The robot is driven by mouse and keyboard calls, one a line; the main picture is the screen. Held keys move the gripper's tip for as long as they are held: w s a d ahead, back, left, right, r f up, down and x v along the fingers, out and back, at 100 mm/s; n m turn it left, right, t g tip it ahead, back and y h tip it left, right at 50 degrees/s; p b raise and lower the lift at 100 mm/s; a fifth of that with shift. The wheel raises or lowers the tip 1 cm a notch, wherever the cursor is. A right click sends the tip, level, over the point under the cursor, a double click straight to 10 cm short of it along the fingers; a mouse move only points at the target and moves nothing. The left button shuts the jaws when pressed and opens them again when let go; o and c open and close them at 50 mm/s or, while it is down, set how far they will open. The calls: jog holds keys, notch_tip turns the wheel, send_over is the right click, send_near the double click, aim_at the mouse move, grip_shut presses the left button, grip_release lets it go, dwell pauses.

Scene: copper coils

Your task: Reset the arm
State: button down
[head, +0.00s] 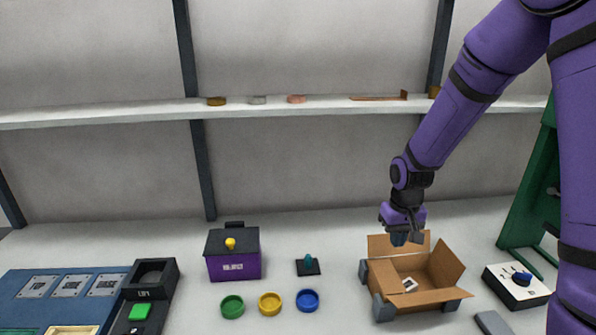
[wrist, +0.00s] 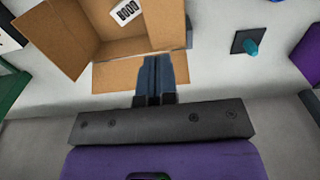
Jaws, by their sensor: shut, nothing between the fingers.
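My purple arm reaches down from the upper right in the head view. My gripper (head: 405,238) hangs over the back flap of an open cardboard box (head: 425,296). In the wrist view my gripper (wrist: 160,62) has its dark fingers together with nothing between them, and the tips overlap the flap of the box (wrist: 115,75). A white label or card with dark print (wrist: 126,11) shows inside the box; it also shows in the head view (head: 409,285). I cannot tell whether the fingertips touch the flap.
A purple box with a yellow knob (head: 233,262), a teal peg on a black base (head: 308,266) and green (head: 232,306), yellow (head: 270,303) and blue (head: 307,300) rings stand left. A white control box (head: 516,286) and green frame (head: 522,200) stand right. A shelf (head: 330,105) runs behind.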

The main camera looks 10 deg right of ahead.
jog(key=s+r+t, duration=0.2)
jog(key=s+r, duration=0.6)
jog(key=r, duration=0.3)
jog(key=s+r+t, duration=0.2)
jog(key=s+r, duration=0.5)
jog(key=r, duration=0.5)
jog(key=s+r+t, duration=0.1)
jog(key=s+r, duration=0.2)
jog(key=s, duration=0.6)
jog(key=shift+s+a+r, duration=0.3)
jog(key=shift+r, duration=0.05)
jog(key=shift+w, duration=0.15)
